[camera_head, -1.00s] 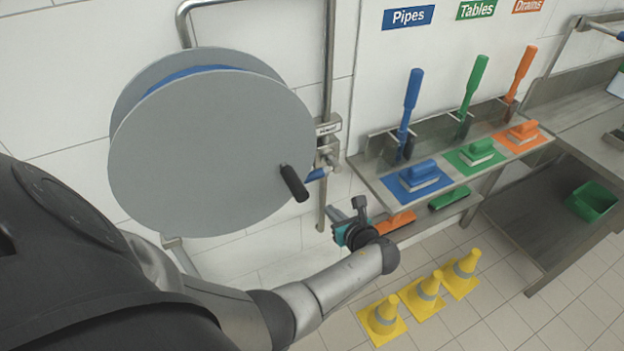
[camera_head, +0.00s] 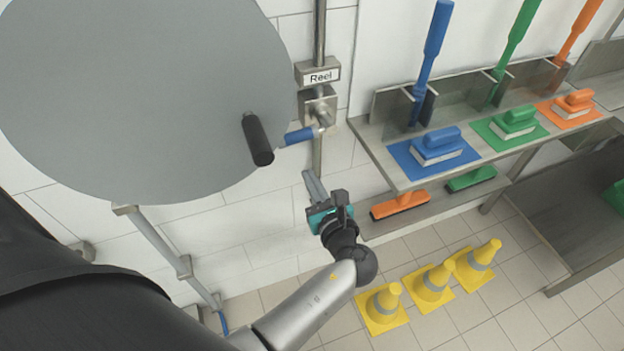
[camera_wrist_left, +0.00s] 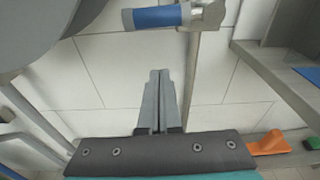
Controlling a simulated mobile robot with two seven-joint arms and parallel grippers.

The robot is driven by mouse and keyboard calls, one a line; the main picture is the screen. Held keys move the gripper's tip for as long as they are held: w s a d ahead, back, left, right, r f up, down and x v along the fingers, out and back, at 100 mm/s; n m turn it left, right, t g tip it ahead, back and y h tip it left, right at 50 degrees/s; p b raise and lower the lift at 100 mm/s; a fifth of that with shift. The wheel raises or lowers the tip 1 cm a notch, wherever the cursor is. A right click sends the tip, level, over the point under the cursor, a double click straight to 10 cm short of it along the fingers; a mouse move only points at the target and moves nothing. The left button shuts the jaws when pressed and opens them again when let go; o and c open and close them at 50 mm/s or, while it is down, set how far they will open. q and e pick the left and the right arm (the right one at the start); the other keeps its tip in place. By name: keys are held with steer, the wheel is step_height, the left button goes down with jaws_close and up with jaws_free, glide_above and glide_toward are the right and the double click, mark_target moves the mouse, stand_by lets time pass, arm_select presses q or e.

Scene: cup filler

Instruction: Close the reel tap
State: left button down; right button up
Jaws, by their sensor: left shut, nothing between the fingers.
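The reel tap has a blue lever (camera_head: 299,136) that sticks out to the left from a metal valve on a vertical pipe, below a "Reel" label (camera_head: 321,76). In the left wrist view the blue lever (camera_wrist_left: 157,17) lies level near the top. My left gripper (camera_head: 309,174) is below the lever in the head view, apart from it. Its fingers (camera_wrist_left: 159,75) are together and empty, pointing up towards the tap. My right gripper is not in view.
A large grey hose reel (camera_head: 140,95) with a black handle (camera_head: 257,140) is left of the tap. A steel shelf (camera_head: 385,165) with brushes is to the right. Yellow cones (camera_head: 382,308) stand on the floor. Bare wall lies behind my gripper.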

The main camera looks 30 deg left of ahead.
mark_target(297, 137)
arm_select(q)
steer(key=w+a+r+p, duration=0.1)
steer(key=w+a+r, duration=0.2)
steer(key=a, duration=0.1)
steer(key=shift+w+a, duration=0.2)
steer(key=shift+w, duration=0.15)
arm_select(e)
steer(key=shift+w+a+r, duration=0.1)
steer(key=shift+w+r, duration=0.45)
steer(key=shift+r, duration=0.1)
arm_select(q)
steer(key=r+p, duration=0.1)
steer(key=p, duration=0.2)
steer(key=shift+r+m, duration=0.2)
steer(key=shift+m, duration=0.2)
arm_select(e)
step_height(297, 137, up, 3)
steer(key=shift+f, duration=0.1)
arm_select(q)
steer(key=shift+r, duration=0.1)
steer(key=shift+a, duration=0.1)
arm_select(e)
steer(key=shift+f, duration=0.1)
